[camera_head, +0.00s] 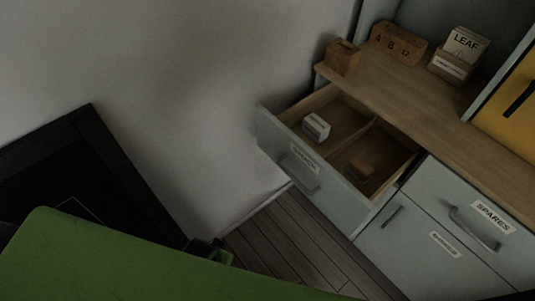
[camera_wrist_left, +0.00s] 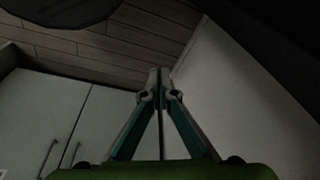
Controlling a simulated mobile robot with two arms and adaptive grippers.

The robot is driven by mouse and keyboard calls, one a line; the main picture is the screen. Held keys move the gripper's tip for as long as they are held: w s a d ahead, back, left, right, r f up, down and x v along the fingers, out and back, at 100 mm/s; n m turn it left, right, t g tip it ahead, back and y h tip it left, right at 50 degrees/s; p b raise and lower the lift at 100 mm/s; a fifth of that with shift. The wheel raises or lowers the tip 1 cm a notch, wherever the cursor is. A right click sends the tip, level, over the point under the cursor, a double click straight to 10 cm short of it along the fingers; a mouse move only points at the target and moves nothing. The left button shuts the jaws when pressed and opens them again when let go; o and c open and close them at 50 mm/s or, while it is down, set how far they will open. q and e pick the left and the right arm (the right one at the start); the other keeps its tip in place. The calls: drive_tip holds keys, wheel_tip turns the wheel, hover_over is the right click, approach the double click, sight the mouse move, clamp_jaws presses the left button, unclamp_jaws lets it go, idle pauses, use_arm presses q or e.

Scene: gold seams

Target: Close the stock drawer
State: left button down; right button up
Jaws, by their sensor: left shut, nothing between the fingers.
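A pale grey-blue drawer (camera_head: 268,137) is pulled well out of the cabinet under the wooden counter. Its front has a label that I cannot read clearly and a bar handle (camera_head: 298,174). Inside, a white and grey box (camera_head: 316,127) lies in one compartment and a small brown block (camera_head: 361,169) in the other, with a divider between. My left gripper (camera_wrist_left: 160,75) is shut and empty in the left wrist view, over the floor near a pale wall. In the head view its fingers cannot be made out clearly. My right gripper is not in view.
A shut drawer labelled SPARES (camera_head: 466,212) is right of the open one. On the counter (camera_head: 400,81) stand a wooden block (camera_head: 342,57), a number block (camera_head: 398,43) and a LEAF card box (camera_head: 453,66). A dark framed panel (camera_head: 75,180) is at left. Wooden floor (camera_head: 275,245) shows below.

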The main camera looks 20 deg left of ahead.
use_arm(q)
drive_tip(key=w+r+t+b, duration=0.1)
drive_tip(key=w+r+b, duration=0.15)
drive_tip(key=r, duration=0.45)
drive_tip(key=m+t+h+b, duration=0.2)
drive_tip(key=m+t+h, duration=0.85)
drive_tip(key=m, duration=1.25)
approach(273, 144)
drive_tip(key=shift+t, duration=0.25)
drive_tip(key=p+x, duration=0.2)
drive_tip(key=x, duration=0.5)
drive_tip(key=shift+d+f, duration=0.1)
drive_tip(key=shift+f, duration=0.05)
